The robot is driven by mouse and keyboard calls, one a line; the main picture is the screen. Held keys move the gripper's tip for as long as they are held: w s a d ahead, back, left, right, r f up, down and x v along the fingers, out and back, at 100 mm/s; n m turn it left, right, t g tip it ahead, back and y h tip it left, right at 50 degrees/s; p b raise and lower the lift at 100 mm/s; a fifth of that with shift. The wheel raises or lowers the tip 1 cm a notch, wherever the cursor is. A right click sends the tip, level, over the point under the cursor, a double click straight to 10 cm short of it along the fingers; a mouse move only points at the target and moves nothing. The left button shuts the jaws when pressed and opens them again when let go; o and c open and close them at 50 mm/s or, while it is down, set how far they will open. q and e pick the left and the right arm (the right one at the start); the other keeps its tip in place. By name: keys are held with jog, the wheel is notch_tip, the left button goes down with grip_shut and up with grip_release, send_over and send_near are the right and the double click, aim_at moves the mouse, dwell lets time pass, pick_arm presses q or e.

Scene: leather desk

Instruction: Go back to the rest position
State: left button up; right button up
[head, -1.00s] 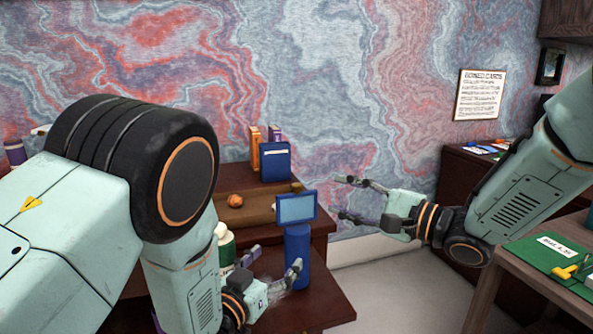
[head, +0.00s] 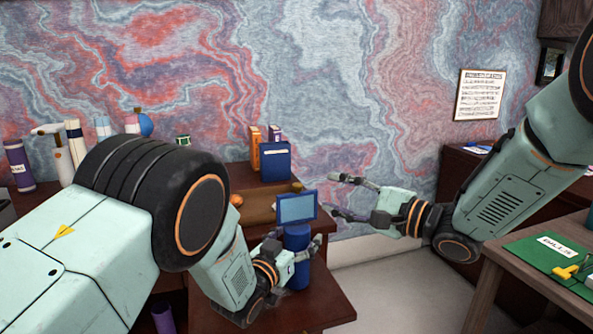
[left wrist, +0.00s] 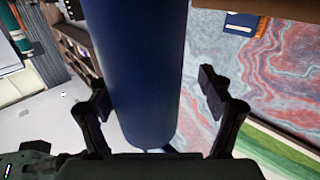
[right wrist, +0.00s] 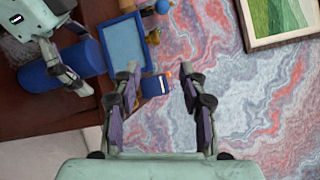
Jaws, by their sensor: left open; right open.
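My left gripper (head: 298,240) is open, with its fingers on either side of a blue cylinder (head: 296,272). In the left wrist view the cylinder (left wrist: 140,70) fills the space between the open fingers (left wrist: 152,85). I cannot tell whether they touch it. A blue-framed screen (head: 296,208) shows just above the cylinder. My right gripper (head: 335,196) is open and empty, in the air to the right of the screen. In the right wrist view its fingers (right wrist: 160,78) are spread, with the screen (right wrist: 125,45) to their left.
A dark red desk (head: 325,300) lies below the left gripper. A blue box (head: 275,162) and an orange book (head: 254,148) stand behind. Bottles, including a purple one (head: 19,165), stand at the left. A wooden table with a green mat (head: 545,252) is at the right. Open floor (head: 400,285) lies between.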

jog(key=shift+d, duration=0.1)
dwell(0.3)
pick_arm(q)
jog(key=shift+s+a, duration=0.15)
jog(key=shift+s, duration=0.2)
jog(key=v, duration=1.1)
jog(key=x, duration=1.1)
jog(key=shift+w, duration=0.15)
jog(key=shift+w+d, duration=0.2)
jog(key=shift+d, duration=0.05)
pick_arm(e)
jog(key=x, duration=0.3)
jog(key=shift+w, duration=0.15)
pick_arm(q)
jog(key=shift+a, duration=0.15)
pick_arm(e)
jog(key=shift+a+r, duration=0.1)
jog(key=shift+a, duration=0.35)
